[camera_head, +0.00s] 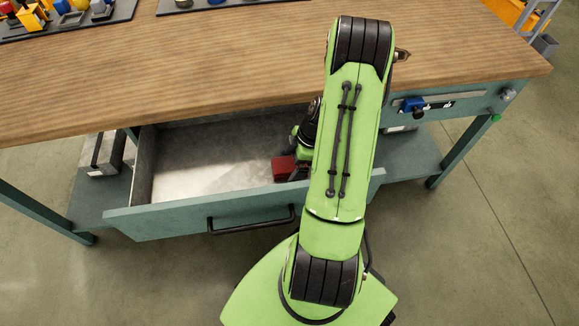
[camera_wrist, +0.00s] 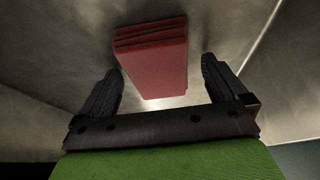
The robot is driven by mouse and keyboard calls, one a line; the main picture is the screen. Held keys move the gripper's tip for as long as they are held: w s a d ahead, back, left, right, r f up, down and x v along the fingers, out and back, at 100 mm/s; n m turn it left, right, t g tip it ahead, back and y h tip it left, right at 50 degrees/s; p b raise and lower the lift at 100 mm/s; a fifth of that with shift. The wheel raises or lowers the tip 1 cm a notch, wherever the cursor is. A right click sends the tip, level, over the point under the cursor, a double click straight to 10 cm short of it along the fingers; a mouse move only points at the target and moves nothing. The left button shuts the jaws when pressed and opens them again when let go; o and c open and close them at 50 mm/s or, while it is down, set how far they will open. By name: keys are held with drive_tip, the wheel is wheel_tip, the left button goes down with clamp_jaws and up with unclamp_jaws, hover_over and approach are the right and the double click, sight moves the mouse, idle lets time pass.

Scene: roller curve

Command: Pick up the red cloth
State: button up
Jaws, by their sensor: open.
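The red cloth (camera_head: 284,168) is a folded, layered block lying in the open drawer (camera_head: 160,222) of the workbench. In the head view my arm hides its right part. In the wrist view the red cloth (camera_wrist: 152,62) lies on the metal drawer floor, ahead of and between the two fingers. My gripper (camera_wrist: 162,82) is open, with one dark finger to each side of the cloth's near end. I see no finger touching it.
The wooden bench top (camera_head: 180,60) overhangs the back of the drawer. The drawer front has a dark handle (camera_head: 250,222). The drawer's left part is empty. A grey box (camera_head: 100,153) sits on the lower shelf at left. Trays with coloured parts lie at the back left.

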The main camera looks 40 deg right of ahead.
sight(291, 164)
drive_tip(key=shift+f+b, duration=0.2)
drive_tip(key=shift+b, duration=0.1)
drive_tip(key=c, duration=1.1)
drive_tip(key=shift+o, duration=0.2)
wheel_tip(291, 164, up, 10)
drive_tip(key=p, duration=0.4)
drive_tip(key=shift+r, duration=0.25)
